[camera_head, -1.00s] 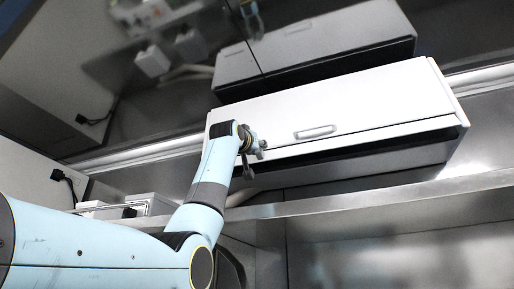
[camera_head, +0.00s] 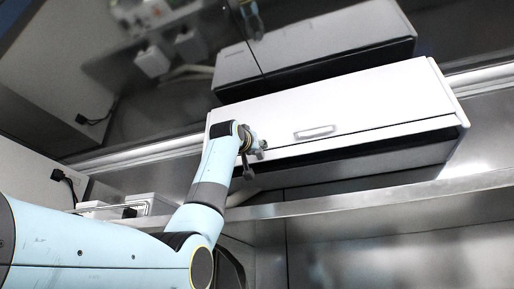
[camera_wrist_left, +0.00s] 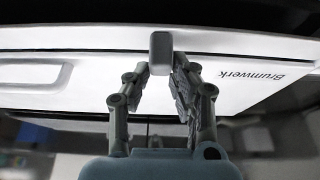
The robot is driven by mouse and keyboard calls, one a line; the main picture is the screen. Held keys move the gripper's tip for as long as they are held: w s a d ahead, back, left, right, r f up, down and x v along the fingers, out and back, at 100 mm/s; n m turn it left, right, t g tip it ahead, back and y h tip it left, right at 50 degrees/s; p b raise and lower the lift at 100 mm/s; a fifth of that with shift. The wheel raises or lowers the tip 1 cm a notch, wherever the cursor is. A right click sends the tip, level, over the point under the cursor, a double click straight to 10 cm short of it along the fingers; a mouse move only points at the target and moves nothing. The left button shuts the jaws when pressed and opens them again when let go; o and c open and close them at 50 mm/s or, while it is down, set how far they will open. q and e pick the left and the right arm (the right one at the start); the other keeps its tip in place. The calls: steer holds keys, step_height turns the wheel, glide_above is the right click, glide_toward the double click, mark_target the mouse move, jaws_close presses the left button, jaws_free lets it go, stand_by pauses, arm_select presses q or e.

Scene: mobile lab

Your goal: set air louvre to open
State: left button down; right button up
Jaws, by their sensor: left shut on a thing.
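The air unit is a long white box (camera_head: 380,98) on the wall, with a slim oblong recess on its front and a dark gap under its front panel. In the left wrist view its panel (camera_wrist_left: 110,78) carries the name "Brumwerk", upside down. A small grey tab (camera_wrist_left: 160,48) stands at the panel edge there. My left gripper (camera_head: 258,147) is at the lower left of the box. In the left wrist view my left gripper (camera_wrist_left: 160,73) has its fingertips closed in on the tab, whose gripped part they hide. My right gripper is out of view.
A metal ledge (camera_head: 370,192) runs below the box. A shiny dark surface (camera_head: 150,95) above mirrors the box and my arm. White items (camera_head: 150,203) stand at the lower left, behind my arm. A black plug and cable (camera_head: 62,178) are on the left wall.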

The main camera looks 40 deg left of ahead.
arm_select(q)
steer(key=shift+w+f, duration=0.1)
steer(key=shift+f, duration=0.05)
steer(key=c, duration=1.2)
jaws_free()
steer(key=shift+o, duration=0.2)
step_height(320, 180, up, 9)
steer(key=shift+r, duration=0.55)
